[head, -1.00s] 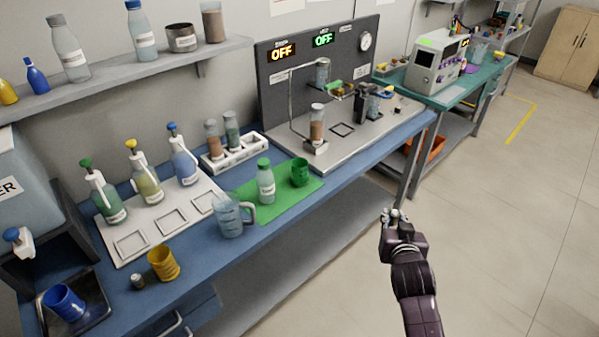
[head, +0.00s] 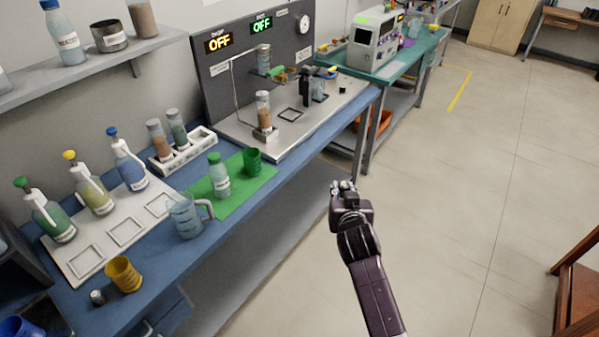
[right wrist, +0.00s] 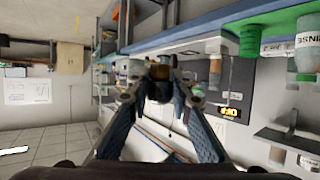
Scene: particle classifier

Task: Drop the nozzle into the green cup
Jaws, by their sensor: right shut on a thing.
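The green cup (head: 252,161) stands upright on a green mat (head: 236,196) on the blue bench. A green shape that looks like the cup shows in the right wrist view (right wrist: 249,38), where the scene is turned over. My right gripper (head: 343,187) is out over the floor, to the right of the bench and clear of the cup. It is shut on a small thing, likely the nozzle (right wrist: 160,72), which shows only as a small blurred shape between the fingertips. My left gripper is not in view.
A green-capped bottle (head: 219,176) and a clear jug (head: 186,217) stand near the cup. A yellow cup (head: 124,274) is at the front left. A steel rig (head: 290,112) stands behind. A wooden piece of furniture (head: 577,285) is at lower right. The floor between is clear.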

